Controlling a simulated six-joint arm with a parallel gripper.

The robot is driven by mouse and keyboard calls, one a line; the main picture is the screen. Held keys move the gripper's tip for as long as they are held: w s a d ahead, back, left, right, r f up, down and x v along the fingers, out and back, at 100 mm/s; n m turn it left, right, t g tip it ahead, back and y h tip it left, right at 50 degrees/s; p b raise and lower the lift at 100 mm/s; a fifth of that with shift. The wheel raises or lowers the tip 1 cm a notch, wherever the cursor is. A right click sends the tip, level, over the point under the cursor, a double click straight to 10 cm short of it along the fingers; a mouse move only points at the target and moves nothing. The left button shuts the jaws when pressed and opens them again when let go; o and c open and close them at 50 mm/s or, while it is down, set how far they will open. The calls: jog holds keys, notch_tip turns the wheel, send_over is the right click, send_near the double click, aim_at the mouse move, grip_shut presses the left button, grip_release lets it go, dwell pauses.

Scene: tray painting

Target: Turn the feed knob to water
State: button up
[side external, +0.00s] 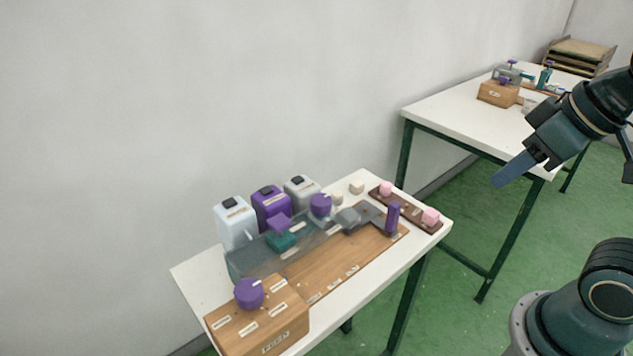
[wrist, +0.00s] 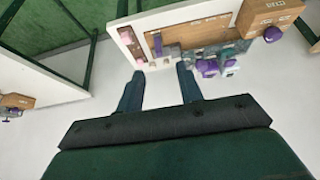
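The feed knob (side external: 249,293) is a round purple knob on a wooden box (side external: 285,337) at the near left end of the front table. Several white labels surround it on the box top, too small to read, and I cannot tell which one it points at. In the wrist view the purple knob (wrist: 272,34) shows at the upper right beside the wooden box (wrist: 262,13). My gripper (side external: 505,172) is in the air to the right of the table, far from the knob. Its two fingers (wrist: 160,88) are spread apart with nothing between them.
Behind the wooden work board (side external: 345,262) stand a white bottle (side external: 234,222), a purple bottle (side external: 270,207) and a grey bottle (side external: 300,188). A second purple knob (side external: 320,205) stands nearby. A second table (side external: 455,115) with similar gear is at the back right.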

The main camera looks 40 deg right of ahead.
jog(key=shift+o, duration=0.2)
jog(key=o, duration=0.3)
jog(key=shift+o, duration=1.1)
jog(key=shift+w+r, duration=0.1)
jog(key=w+a+r+n+g+y, duration=0.1)
jog(key=w+a+r+n+g, duration=0.25)
jog(key=w+a+n, duration=0.9)
jog(key=w+a+f+n, duration=0.2)
jog(key=a+n, duration=0.2)
jog(key=a, duration=0.3)
jog(key=w+a+f+n+g, duration=0.1)
jog(key=w+a+f+n, duration=0.1)
jog(key=a+n, duration=0.3)
jog(key=w+a+f+n+g+h, duration=0.1)
jog(key=w+a+f+n, duration=0.2)
jog(key=a, duration=0.6)
jog(key=shift+n, duration=1.25)
